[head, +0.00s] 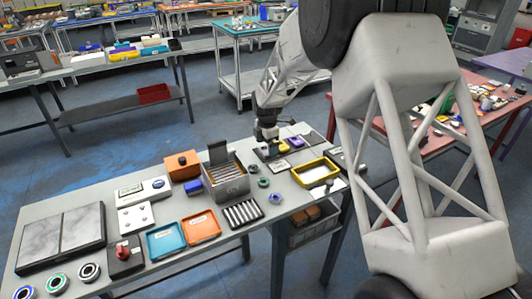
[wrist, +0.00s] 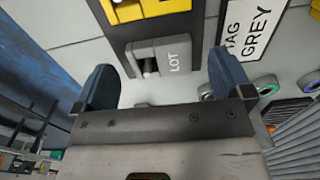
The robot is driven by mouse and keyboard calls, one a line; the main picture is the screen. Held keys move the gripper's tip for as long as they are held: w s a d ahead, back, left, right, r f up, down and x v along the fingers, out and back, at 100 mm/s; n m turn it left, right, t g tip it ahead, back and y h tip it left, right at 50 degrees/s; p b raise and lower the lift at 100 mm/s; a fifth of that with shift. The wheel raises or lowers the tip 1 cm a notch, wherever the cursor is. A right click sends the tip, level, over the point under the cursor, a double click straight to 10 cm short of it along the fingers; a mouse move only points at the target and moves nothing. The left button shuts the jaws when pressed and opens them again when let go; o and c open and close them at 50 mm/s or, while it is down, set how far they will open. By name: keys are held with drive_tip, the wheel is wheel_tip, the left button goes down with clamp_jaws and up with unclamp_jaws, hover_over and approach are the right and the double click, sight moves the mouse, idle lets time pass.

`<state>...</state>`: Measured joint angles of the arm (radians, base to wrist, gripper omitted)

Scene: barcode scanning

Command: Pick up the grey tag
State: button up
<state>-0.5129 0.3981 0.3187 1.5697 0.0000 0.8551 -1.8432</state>
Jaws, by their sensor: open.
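The grey tag (wrist: 168,57), a grey block with the word LOT and a dark slot, lies on a dark board (wrist: 132,64) in the wrist view. My gripper (wrist: 160,68) is open, with one blue finger on each side of the tag and visible space between fingers and tag. I cannot tell how far above it the fingertips are. A white label reading TAG GREY (wrist: 245,30) lies to the right. In the head view my gripper (head: 267,142) is over the far end of the table, and I cannot make out the grey tag beneath it.
A yellow tag (wrist: 140,10) sits just above the grey one in the wrist view. A purple tag (head: 296,143) and a yellow-rimmed tray (head: 332,172) are to the gripper's right in the head view. A metal rack box (head: 230,188) stands nearby at left.

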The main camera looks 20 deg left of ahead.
drive_tip(key=shift+f, duration=0.8)
drive_tip(key=c, duration=1)
drive_tip(key=shift+r, duration=0.7)
wheel_tip(320, 180, up, 2)
drive_tip(key=shift+r, duration=0.1)
drive_tip(key=s+d, duration=0.2)
drive_tip(key=s, duration=0.2)
drive_tip(key=s+d+r, duration=0.1)
drive_tip(key=s+d, duration=0.2)
drive_tip(key=s, duration=0.2)
drive_tip(key=s+d, duration=0.2)
drive_tip(key=s, duration=0.3)
drive_tip(key=shift+d+r, duration=0.2)
drive_tip(key=shift+d, duration=0.15)
drive_tip(key=shift+r, duration=0.25)
